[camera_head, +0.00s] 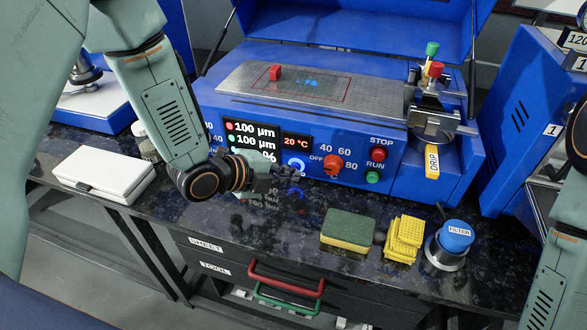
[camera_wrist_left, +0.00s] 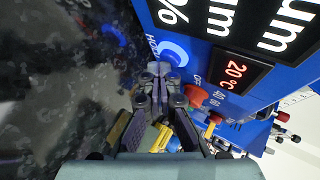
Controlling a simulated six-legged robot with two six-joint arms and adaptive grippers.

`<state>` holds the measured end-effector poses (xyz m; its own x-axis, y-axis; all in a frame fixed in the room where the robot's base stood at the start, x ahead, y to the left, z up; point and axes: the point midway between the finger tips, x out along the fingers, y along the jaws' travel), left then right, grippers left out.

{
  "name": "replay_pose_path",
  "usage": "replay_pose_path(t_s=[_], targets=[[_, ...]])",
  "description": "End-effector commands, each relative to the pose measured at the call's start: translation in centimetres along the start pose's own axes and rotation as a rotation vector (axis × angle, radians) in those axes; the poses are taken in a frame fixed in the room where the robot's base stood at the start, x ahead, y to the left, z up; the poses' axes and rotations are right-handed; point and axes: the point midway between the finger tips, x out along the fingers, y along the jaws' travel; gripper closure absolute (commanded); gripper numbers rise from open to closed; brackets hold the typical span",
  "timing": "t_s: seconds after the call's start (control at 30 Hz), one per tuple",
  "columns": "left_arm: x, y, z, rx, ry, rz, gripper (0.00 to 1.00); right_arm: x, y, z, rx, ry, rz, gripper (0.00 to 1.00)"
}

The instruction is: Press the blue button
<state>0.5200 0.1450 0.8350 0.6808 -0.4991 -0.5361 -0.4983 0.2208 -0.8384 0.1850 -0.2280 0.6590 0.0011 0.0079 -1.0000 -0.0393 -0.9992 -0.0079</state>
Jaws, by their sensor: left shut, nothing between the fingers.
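The blue button (camera_head: 296,162) is a round knob low on the front panel of the blue machine (camera_head: 330,190), right of the display. It also shows in the left wrist view (camera_wrist_left: 174,51), just beyond my fingertips. My left gripper (camera_head: 296,173) is shut and empty, low over the bench and just in front of the panel. In the left wrist view its closed fingertips (camera_wrist_left: 158,69) point towards the button's lower edge. I cannot tell whether they touch it. My right gripper is out of view; only part of the right arm shows at the right edge.
A red knob (camera_head: 333,164), a red stop button (camera_head: 378,155) and a green run button (camera_head: 373,177) sit right of the blue button. A sponge (camera_head: 347,230), yellow pieces (camera_head: 404,238) and a blue-topped filter container (camera_head: 455,238) stand on the bench. A white case (camera_head: 104,173) lies left.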

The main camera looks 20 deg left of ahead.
Motion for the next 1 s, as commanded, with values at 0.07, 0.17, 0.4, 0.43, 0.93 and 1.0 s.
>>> replay_pose_path(t_s=[0.07, 0.17, 0.4, 0.43, 0.93, 1.0], targets=[[-0.1, -0.1, 0.1, -0.002, -0.003, -0.005, 1.0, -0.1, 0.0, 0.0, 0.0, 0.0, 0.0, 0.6], [-0.1, -0.1, 0.1, -0.001, -0.003, -0.004, 1.0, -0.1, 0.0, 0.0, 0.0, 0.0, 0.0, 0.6], [-0.7, 0.4, -0.4, -0.004, -0.001, -0.002, 1.0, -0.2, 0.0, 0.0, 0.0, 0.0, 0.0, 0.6], [-0.9, 0.6, -0.6, -0.004, -0.001, -0.001, 1.0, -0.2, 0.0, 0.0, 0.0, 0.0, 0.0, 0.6], [-3.9, 2.8, -2.8, -0.004, 0.0, 0.001, 1.0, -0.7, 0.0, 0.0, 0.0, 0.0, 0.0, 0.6], [-4.1, 3.0, -3.0, -0.003, 0.0, 0.0, 1.0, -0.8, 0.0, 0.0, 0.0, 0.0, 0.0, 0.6]])
